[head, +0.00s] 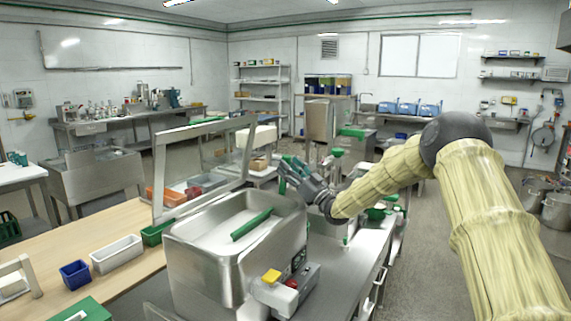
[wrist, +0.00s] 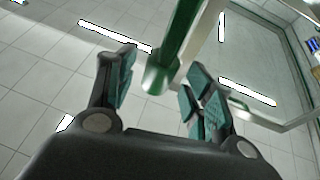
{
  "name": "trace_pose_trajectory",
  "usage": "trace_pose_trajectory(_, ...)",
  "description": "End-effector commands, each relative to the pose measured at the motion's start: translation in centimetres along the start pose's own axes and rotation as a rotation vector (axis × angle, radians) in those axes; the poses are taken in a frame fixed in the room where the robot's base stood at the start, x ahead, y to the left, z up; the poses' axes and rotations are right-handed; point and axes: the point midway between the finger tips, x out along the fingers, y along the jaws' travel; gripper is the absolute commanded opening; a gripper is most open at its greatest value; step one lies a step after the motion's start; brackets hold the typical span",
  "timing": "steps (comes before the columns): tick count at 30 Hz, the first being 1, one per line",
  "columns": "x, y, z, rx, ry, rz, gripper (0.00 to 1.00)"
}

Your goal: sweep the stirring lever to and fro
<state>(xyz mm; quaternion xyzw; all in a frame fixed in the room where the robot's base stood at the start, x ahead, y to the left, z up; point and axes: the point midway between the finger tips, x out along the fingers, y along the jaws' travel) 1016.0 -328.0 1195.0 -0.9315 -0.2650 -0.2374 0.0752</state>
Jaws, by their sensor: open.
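The stirring lever shows in the wrist view as a green bar (wrist: 177,45). It comes down from the top edge, and its rounded lower end lies between the two finger pads in the picture. I cannot tell whether either pad touches it. My gripper (wrist: 158,88) has dark fingers with teal pads spread wide apart. In the head view my gripper (head: 290,172) is above the back right of the steel tank, with a small green piece (head: 282,187) beside its fingers. The fingers partly hide that piece.
The steel tank (head: 205,270) holds a slanted green bar (head: 252,224). A clear framed guard (head: 158,180) stands behind it. A control box with yellow and red buttons (head: 290,285) is at its front. A white bin (head: 117,254) and blue bin (head: 75,274) sit on the wooden bench left.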

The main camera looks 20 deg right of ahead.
Motion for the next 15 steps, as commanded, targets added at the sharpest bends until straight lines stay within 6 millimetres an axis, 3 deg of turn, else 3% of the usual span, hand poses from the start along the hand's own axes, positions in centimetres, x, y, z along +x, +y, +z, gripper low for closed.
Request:
trace_pose_trajectory(6, -4.2, 0.1, 0.0, 0.001, -0.001, 0.003, 0.52)
trace_pose_trajectory(15, -7.9, 0.1, 0.0, 0.001, 0.0, 0.002, 0.52)
